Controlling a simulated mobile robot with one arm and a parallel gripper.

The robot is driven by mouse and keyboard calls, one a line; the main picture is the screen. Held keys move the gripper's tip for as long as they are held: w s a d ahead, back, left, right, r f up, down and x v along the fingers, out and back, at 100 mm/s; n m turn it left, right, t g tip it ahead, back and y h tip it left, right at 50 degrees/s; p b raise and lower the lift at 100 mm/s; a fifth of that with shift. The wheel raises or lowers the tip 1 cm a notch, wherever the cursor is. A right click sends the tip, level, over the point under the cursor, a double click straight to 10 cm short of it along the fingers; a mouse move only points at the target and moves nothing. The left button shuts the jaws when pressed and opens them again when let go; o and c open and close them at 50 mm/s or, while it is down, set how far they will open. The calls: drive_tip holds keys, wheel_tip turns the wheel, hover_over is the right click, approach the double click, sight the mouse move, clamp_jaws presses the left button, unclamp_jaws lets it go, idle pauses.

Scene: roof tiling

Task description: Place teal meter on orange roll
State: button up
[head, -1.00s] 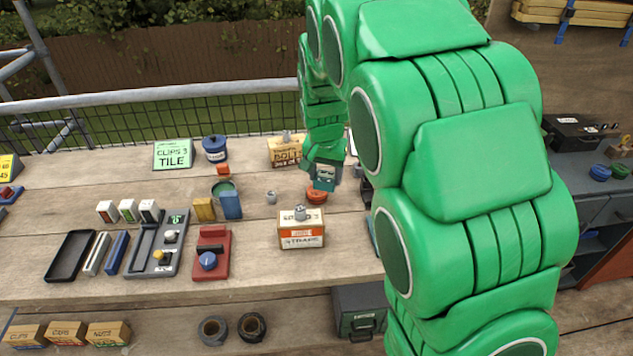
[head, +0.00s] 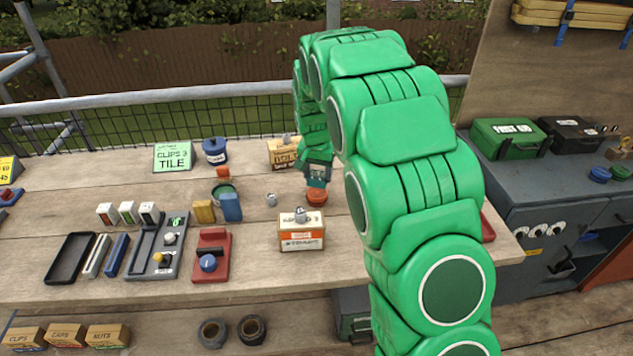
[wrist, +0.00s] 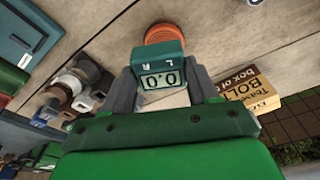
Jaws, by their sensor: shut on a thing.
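The teal meter (head: 317,181) is held in my gripper (head: 318,172), right by the orange roll (head: 316,197) on the bench. In the wrist view the meter (wrist: 161,68), with its grey digit display, sits between the two fingers of my gripper (wrist: 163,88), which are shut on its sides. The ribbed orange roll (wrist: 164,34) shows just beyond the meter's end, partly hidden by it. In the head view the meter's lower edge meets the roll's top edge; whether they touch I cannot tell.
A strap box (head: 301,240) with a grey knob on top stands in front of the roll. A bolt box (head: 284,153) stands behind, left of my arm. A small grey weight (head: 271,200) and a blue box (head: 231,207) stand to the left. Bare planks lie between them.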

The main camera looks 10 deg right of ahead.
sight(317, 182)
drive_tip(key=shift+w+f, duration=0.7)
drive_tip(key=shift+f, duration=0.2)
drive_tip(key=shift+w+f, duration=0.1)
drive_tip(key=shift+f, duration=1.45)
drive_tip(key=shift+f, duration=0.15)
drive_tip(key=o, duration=1.1)
